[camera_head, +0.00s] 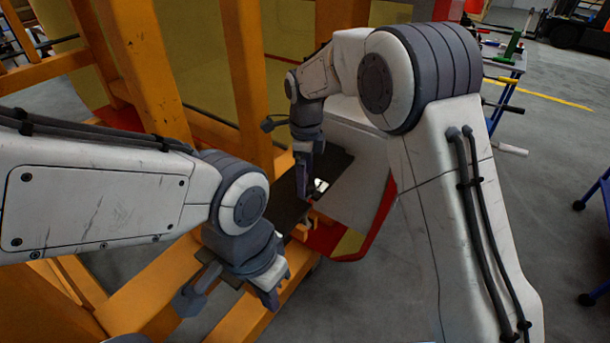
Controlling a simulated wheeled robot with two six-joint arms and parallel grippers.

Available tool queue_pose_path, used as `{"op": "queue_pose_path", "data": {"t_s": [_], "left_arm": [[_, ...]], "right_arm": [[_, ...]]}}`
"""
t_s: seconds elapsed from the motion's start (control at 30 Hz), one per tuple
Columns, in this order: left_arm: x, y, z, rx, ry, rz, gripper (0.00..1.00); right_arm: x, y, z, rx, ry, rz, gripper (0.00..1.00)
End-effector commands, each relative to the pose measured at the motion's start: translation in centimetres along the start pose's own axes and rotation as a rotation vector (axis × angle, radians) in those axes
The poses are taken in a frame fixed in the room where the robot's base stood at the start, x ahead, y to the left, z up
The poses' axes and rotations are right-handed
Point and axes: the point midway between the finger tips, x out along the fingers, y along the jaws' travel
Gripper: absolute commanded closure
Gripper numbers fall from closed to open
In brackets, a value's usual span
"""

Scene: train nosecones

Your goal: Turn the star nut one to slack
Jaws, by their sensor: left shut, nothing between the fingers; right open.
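My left gripper (272,301) is shut and empty, pointing down by an orange beam at the lower middle. My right gripper (303,192) is open and points down, higher in the picture, over a dark recess beside the white nosecone (352,195). A small bright metallic piece (320,185) shows just right of the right gripper's fingers; whether they touch is unclear. I cannot make out the star nut for certain; it may be hidden behind the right gripper or too small to tell.
An orange frame (245,75) with upright posts stands at the left and middle, close to both grippers. A red-edged panel (345,245) lies right of the grippers. A workbench (505,60) with tools stands at the back right.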

Motion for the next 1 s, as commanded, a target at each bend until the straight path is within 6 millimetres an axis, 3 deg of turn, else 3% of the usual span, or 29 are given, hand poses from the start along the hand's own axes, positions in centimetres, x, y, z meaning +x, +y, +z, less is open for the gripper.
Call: {"op": "queue_pose_path", "data": {"t_s": [0.37,0.5,0.6,1.0], "left_arm": [[-0.08,0.01,-0.01,0.000,0.000,0.000,1.00],[-0.08,0.01,-0.01,0.000,0.000,0.000,1.00],[-0.08,0.01,-0.01,0.000,0.000,0.000,1.00],[-0.60,0.04,-0.03,0.000,0.000,0.000,1.00]], "right_arm": [[0.70,0.01,0.00,0.000,0.000,-0.001,0.06],[0.68,0.01,0.00,0.000,0.000,-0.001,0.60],[0.67,0.00,0.00,0.000,0.000,-0.001,0.93],[0.52,0.00,0.01,-0.084,-0.001,0.000,0.93]]}}
